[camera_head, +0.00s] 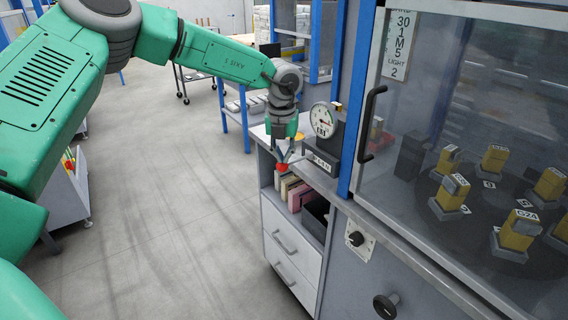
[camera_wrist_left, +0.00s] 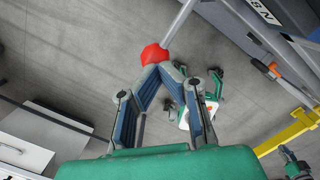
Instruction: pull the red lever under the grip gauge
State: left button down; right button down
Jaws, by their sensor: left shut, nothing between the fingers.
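The grip gauge (camera_head: 323,120) is a round white dial on a dark housing, standing on the bench. The red lever knob (camera_head: 282,168) shows below and left of it, at the bench's front edge. In the left wrist view the knob (camera_wrist_left: 154,54) is a red ball on a grey rod. My left gripper (camera_head: 283,155) points down at the knob. In the left wrist view its fingers (camera_wrist_left: 162,70) close together at the tips, right by the knob. They hold nothing, and I cannot tell whether they touch the knob. My right gripper is not seen.
The bench cabinet has shelves of upright folders (camera_head: 292,190) and two drawers (camera_head: 288,265) below. A glazed enclosure with a black handle (camera_head: 371,122) and several yellow blocks (camera_head: 520,230) stands on the right. Open floor (camera_head: 170,200) lies to the left.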

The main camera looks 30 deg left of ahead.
aim_at(282, 171)
pick_arm(q)
jog(key=f, duration=0.2)
jog(key=a+f+b, duration=0.1)
jog(key=f, duration=0.1)
jog(key=shift+f, duration=0.1)
jog(key=shift+d+f, duration=0.1)
jog(key=shift+f, duration=0.25)
jog(key=shift+d, duration=0.1)
jog(key=shift+d+r, duration=0.1)
jog(key=shift+r, duration=0.05)
jog(key=s, duration=0.1)
jog(key=s+p, duration=0.1)
jog(key=s+r+p, duration=0.1)
jog(key=shift+d, duration=0.4)
jog(key=shift+w, duration=0.15)
